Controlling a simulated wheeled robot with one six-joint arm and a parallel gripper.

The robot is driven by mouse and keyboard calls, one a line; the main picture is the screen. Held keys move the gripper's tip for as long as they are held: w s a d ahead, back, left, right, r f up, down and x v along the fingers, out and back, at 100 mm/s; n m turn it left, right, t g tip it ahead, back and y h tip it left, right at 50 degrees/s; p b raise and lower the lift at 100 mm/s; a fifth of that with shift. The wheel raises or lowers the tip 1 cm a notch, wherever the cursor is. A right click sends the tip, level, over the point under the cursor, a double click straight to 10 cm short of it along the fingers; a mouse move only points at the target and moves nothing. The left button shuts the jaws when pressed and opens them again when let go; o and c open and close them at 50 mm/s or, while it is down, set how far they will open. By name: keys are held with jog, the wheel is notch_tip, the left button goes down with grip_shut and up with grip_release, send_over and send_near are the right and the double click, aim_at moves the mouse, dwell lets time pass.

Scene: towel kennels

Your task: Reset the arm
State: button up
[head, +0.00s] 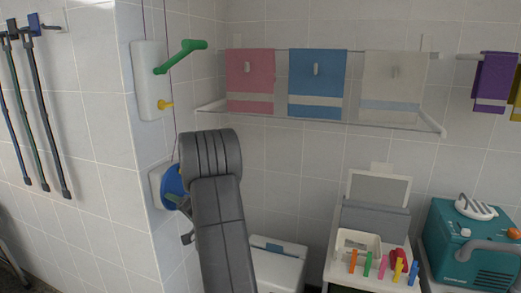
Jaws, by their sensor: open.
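My grey arm (222,225) rises from the bottom of the head view, left of centre. Its ribbed upper part (210,153) is in front of the wall corner. I see no clear gripper fingers; the far end of the arm is hidden behind its own links. A small dark piece (187,238) shows at the arm's left edge, and I cannot tell what it belongs to. I see nothing held.
Pink (250,75), blue (317,75) and cream (391,80) towels hang on a wall rack (437,125). A white wall box (148,95) has a green crank (180,55). A blue disc (170,182) is close beside my arm. A cart (345,275) and teal machine (462,240) stand right.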

aim_at(174, 174)
jog(key=r+p, duration=0.2)
jog(key=w+r+p, duration=0.1)
jog(key=r, duration=0.2)
jog(key=r+p, duration=0.2)
jog(key=shift+w+d+r+p, duration=0.2)
jog(key=shift+w+d+p, duration=0.1)
jog(key=shift+w+p, duration=0.05)
jog(key=shift+w+d+r+p, duration=0.15)
jog(key=shift+w+r+p, duration=0.1)
jog(key=shift+w, duration=0.15)
jog(key=shift+w+d+r+p, duration=0.15)
jog(key=shift+w+p, duration=0.05)
jog(key=shift+w, duration=0.2)
jog(key=shift+d, duration=0.1)
